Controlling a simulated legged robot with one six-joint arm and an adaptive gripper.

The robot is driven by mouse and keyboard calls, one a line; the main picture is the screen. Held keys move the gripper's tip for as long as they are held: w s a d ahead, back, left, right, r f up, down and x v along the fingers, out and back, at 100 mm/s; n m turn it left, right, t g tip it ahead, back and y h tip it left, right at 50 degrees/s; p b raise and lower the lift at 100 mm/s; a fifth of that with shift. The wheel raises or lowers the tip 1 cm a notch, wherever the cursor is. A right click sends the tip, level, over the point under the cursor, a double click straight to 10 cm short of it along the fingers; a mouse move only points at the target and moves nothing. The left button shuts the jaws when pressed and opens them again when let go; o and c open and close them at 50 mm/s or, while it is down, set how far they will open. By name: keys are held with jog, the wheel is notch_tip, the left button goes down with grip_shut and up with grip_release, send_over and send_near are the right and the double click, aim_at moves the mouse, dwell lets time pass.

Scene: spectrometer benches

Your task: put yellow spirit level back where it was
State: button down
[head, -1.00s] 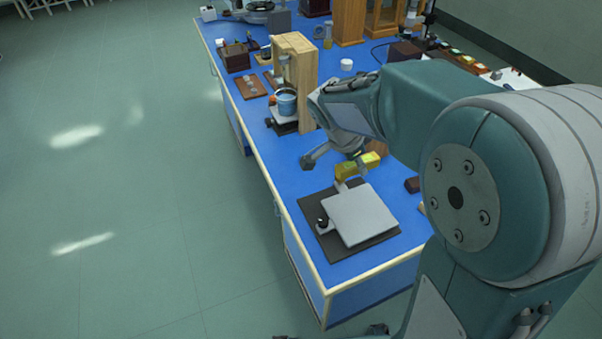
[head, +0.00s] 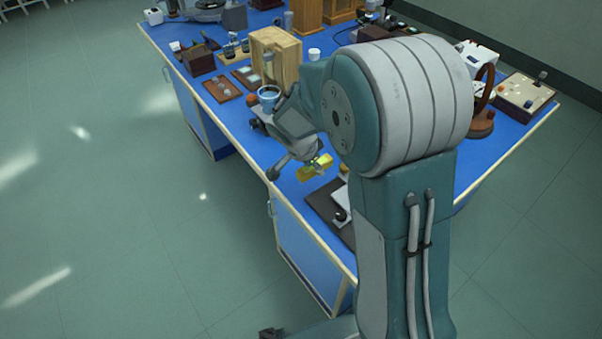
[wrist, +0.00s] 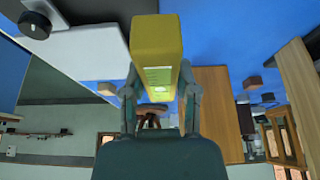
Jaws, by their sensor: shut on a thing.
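The yellow spirit level (head: 314,168) is held in my gripper (head: 318,163) above the blue bench top, near its front edge. In the wrist view the level (wrist: 157,55) points up the picture between the two fingers of my gripper (wrist: 160,85), which are shut on it. It is clear of the bench as far as I can tell. The grey plate on a dark mat (head: 321,205) lies just below and to the right of the level in the head view, partly hidden by my arm.
Several small instruments line the back of the blue bench (head: 243,130). Open floor lies left.

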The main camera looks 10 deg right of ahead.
jog(key=w+a+f, duration=0.2)
jog(key=shift+w+a+f, duration=0.25)
jog(key=shift+w, duration=0.15)
jog(key=w+f, duration=0.1)
jog(key=f, duration=0.1)
jog(key=w+f, duration=0.1)
jog(key=shift+w+d, duration=0.25)
jog(key=shift+w, duration=0.05)
jog(key=shift+w+d+f, duration=0.2)
jog(key=shift+w+f, duration=0.15)
jog(key=shift+f, duration=0.15)
jog(key=f, duration=0.2)
jog(key=shift+a+f, duration=0.55)
jog(key=shift+f, duration=0.05)
jog(key=shift+a, duration=0.15)
jog(key=shift+d+f, duration=0.2)
jog(key=shift+d, duration=0.2)
jog(key=shift+c, duration=2.4)
grip_release()
jog(key=shift+o, duration=0.5)
jog(key=shift+a+f, duration=0.1)
